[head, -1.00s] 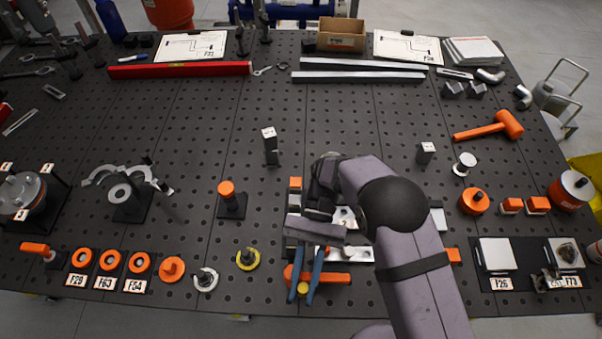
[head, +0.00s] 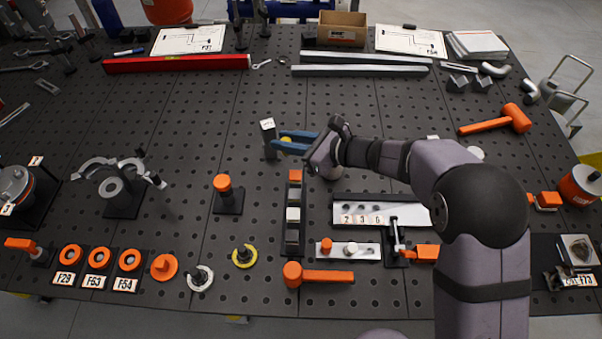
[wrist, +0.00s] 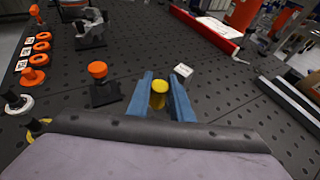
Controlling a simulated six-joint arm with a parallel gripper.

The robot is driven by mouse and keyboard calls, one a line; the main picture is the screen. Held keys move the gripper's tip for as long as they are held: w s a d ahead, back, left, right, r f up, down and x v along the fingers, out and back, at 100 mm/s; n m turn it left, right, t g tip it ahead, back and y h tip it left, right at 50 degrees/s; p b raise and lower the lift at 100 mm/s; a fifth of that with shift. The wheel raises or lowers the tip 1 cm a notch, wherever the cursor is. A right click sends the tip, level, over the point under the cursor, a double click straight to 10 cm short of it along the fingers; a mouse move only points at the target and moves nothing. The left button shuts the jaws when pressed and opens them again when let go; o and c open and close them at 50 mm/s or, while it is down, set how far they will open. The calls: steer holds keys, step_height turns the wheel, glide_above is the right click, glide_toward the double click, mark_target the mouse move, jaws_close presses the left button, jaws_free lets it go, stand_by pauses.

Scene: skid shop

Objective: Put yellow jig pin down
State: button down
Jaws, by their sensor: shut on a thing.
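The yellow jig pin is a small yellow cylinder (wrist: 158,92), held between the blue fingers of my gripper (wrist: 163,95). In the head view the gripper (head: 292,142) points left, with a bit of the yellow pin (head: 290,150) showing between its fingers. The fingers are beside a dark upright block with a white labelled top (head: 269,138); I cannot tell whether they touch it. The white top (wrist: 183,70) also shows just beyond the right fingertip in the wrist view. The pin's lower end is hidden.
A post with an orange cap (head: 222,183) stands left of my gripper. A dark strip with orange and white blocks (head: 293,235) and a white plate with holes (head: 375,211) lie in front.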

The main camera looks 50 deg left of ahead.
steer(key=w+m+t, duration=0.2)
steer(key=w+t, duration=0.1)
steer(key=w, duration=0.2)
steer(key=shift+g, duration=0.3)
steer(key=shift+s+a+f+p, duration=0.1)
steer(key=shift+f+p, duration=1.65)
steer(key=shift+f, duration=3.05)
steer(key=shift+s+f+b, duration=0.1)
steer(key=shift+f+b, duration=0.4)
steer(key=shift+b, duration=0.15)
